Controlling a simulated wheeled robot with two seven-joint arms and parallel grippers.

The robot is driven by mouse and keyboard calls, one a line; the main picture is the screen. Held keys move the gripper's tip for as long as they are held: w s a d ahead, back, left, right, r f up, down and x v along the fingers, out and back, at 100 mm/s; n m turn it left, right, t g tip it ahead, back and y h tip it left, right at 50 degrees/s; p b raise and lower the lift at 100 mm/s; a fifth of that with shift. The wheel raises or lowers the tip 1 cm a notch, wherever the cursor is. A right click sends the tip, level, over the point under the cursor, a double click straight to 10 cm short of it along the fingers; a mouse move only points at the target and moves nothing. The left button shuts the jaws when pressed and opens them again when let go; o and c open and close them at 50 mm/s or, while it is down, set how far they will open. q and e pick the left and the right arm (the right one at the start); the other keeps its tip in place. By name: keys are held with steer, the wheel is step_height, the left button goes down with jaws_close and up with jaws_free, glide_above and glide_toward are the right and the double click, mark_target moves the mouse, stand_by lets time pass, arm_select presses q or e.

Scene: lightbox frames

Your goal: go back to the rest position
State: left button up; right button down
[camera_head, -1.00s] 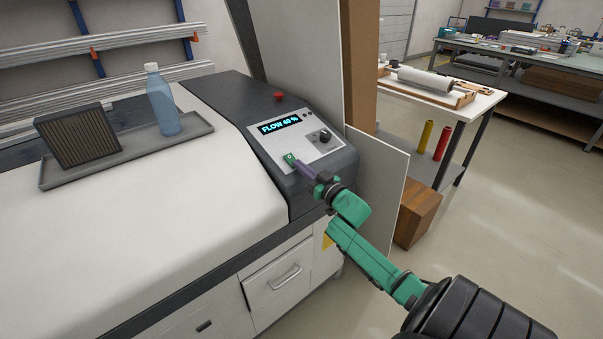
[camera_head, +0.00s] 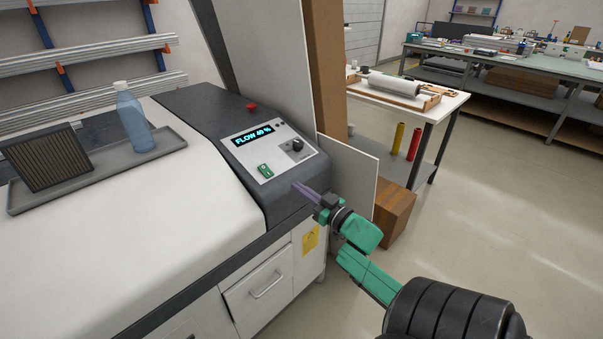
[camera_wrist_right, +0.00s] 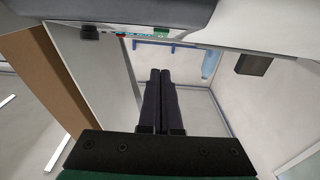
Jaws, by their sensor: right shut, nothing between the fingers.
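My right gripper (camera_head: 296,188) is shut and empty in the head view. It is in front of the lower front edge of the machine's control panel (camera_head: 243,171), apart from the green rocker switch (camera_head: 265,171). The panel's display reads "FLOW 40 %", with a black knob (camera_head: 297,145) and a red button (camera_head: 251,107) near it. In the right wrist view the two dark fingers (camera_wrist_right: 160,72) lie side by side with nothing between them. My left gripper is not in view.
A grey tray (camera_head: 98,173) on the white machine top (camera_head: 135,220) holds a blue bottle (camera_head: 133,120) and a dark ribbed filter (camera_head: 45,158). A pale panel (camera_head: 357,180) and a brown box (camera_head: 393,212) stand right of the machine. Open floor (camera_head: 500,230) lies further right.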

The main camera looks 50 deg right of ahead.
steer(key=shift+s, duration=0.15)
stand_by(0.3)
steer(key=s+a+f+m+g+h, duration=0.1)
steer(key=s+f+g, duration=0.35)
steer(key=f, duration=1.05)
steer(key=s+a+f+g+h, duration=0.1)
steer(key=s+f+g, duration=0.35)
steer(key=f, duration=1.15)
steer(key=s+a+f+n+g, duration=0.1)
steer(key=s+a+f+g, duration=0.2)
steer(key=s+a+f, duration=0.2)
steer(key=s+a+f+n+g+y, duration=0.1)
steer(key=s+a+f+g, duration=0.2)
steer(key=s+f, duration=0.6)
steer(key=s+a+f+n+g+y, duration=0.1)
steer(key=s+a+f+g, duration=0.1)
steer(key=s+a+f, duration=0.5)
steer(key=s, duration=0.5)
steer(key=shift+s+a+n+g, duration=0.35)
steer(key=shift+s+n+g, duration=0.05)
